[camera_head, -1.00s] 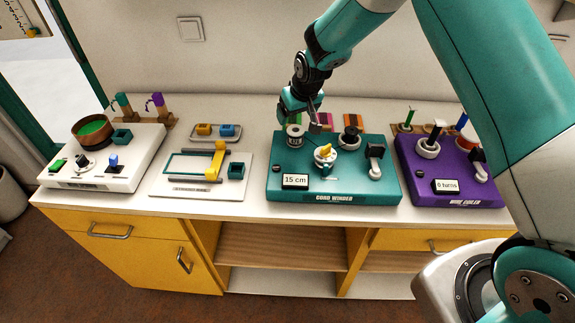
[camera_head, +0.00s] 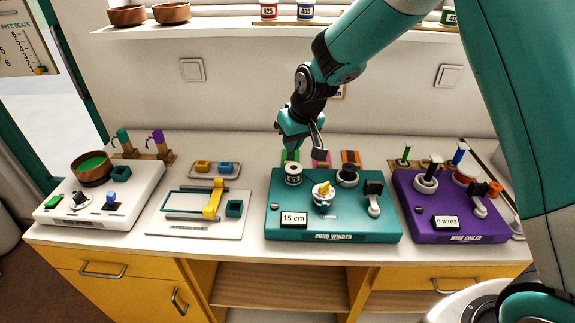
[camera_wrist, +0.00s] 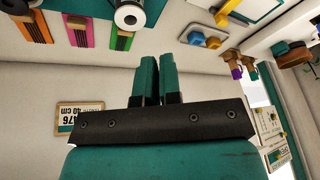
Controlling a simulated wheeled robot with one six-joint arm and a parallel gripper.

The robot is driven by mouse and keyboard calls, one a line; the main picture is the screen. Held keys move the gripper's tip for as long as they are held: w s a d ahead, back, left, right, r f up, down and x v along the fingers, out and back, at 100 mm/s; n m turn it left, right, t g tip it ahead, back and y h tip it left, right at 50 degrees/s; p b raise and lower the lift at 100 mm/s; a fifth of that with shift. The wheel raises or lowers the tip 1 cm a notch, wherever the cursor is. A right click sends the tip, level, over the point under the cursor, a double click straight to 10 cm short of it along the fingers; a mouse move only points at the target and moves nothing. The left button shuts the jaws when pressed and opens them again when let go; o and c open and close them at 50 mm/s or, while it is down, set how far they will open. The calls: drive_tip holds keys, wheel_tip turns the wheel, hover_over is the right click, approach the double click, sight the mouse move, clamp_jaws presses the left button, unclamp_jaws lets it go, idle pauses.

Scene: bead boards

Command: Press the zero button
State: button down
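The teal cord winder (camera_head: 333,232) sits on the bench, with a display (camera_head: 293,219) reading "15 cm". A small grey round button (camera_head: 274,206) is on its top at the left; no label on it is readable, so I cannot tell whether it is the zero button. The winder also carries a spool (camera_head: 293,175), a yellow-topped part (camera_head: 323,193) and a dark crank (camera_head: 373,196). My gripper (camera_head: 319,151) is above the back of the winder, apart from the button.
The purple wire coiler (camera_head: 452,225) stands to the right, its display reading "0 turns", with a similar grey button (camera_head: 419,210). A white device (camera_head: 95,203) and a straightening board (camera_head: 190,227) stand left. Coloured cord cards (camera_head: 350,157) lie behind the winder. A shelf (camera_head: 220,29) runs above.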

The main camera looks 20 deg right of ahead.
drive_tip(key=s+a+r+n+g+y, duration=0.1)
drive_tip(key=s+r, duration=0.5)
drive_tip(key=s, duration=0.3)
drive_tip(key=s+a+r+n+g+y, duration=0.1)
drive_tip(key=s+a+r, duration=0.1)
drive_tip(key=s+r, duration=0.45)
drive_tip(key=s+r+n+g, duration=0.1)
drive_tip(key=s, duration=1.6)
drive_tip(key=shift+s+d+n+g, duration=0.3)
drive_tip(key=shift+s+d+n, duration=0.05)
drive_tip(key=shift+d+n, duration=0.05)
drive_tip(key=shift+r, duration=0.1)
